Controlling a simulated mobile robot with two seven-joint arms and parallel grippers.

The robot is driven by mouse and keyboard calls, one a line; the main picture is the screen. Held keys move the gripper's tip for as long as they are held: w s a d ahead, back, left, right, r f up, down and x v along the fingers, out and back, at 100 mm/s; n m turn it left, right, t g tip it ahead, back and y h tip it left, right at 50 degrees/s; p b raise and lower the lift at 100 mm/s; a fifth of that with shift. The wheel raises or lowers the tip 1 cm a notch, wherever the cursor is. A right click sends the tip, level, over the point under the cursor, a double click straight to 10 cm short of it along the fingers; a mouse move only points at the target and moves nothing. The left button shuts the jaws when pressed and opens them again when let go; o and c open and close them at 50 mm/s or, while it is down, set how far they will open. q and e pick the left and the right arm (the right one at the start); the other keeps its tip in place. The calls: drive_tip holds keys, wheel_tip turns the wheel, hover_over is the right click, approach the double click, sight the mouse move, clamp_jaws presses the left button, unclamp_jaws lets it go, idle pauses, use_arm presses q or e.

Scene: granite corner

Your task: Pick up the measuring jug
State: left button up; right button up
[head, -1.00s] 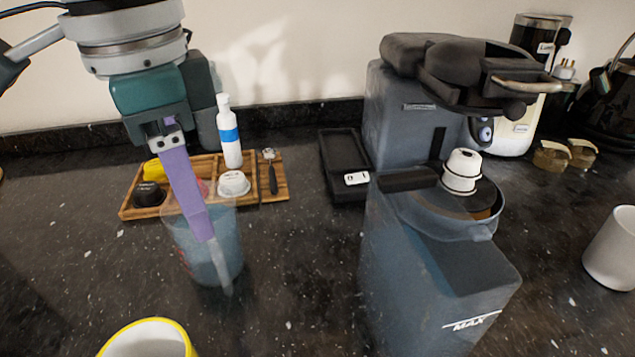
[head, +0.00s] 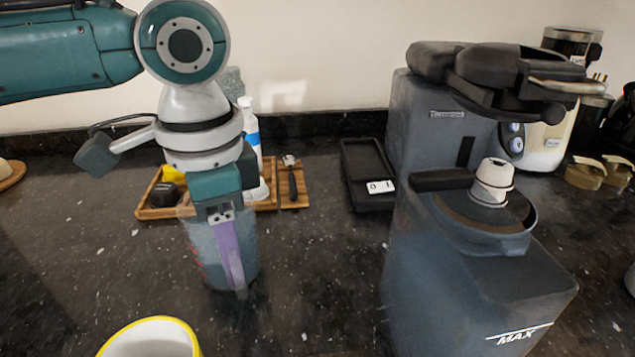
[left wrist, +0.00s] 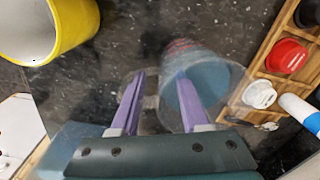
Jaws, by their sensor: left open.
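The clear measuring jug (head: 205,262) with red markings and bluish-grey sides stands upright on the dark counter, left of the coffee machine. It also shows in the left wrist view (left wrist: 215,82). My left gripper (head: 240,288) is over the jug, pointing down, and its purple finger overlaps the jug's side in the head view. In the left wrist view the two fingers (left wrist: 160,76) are apart, with the jug's clear handle between them. The right-hand finger overlaps the jug's rim. I cannot tell whether the fingers touch the jug. My right gripper is not in view.
A wooden tray (head: 152,213) with small items stands behind the jug, with a white-and-blue bottle (head: 251,134) near it. A yellow-rimmed mug (head: 150,338) is at the front. The grey coffee machine (head: 480,290) stands right, beyond a clear strip of counter.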

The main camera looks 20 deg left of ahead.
use_arm(q)
clamp_jaws()
idle(0.3)
idle(1.1)
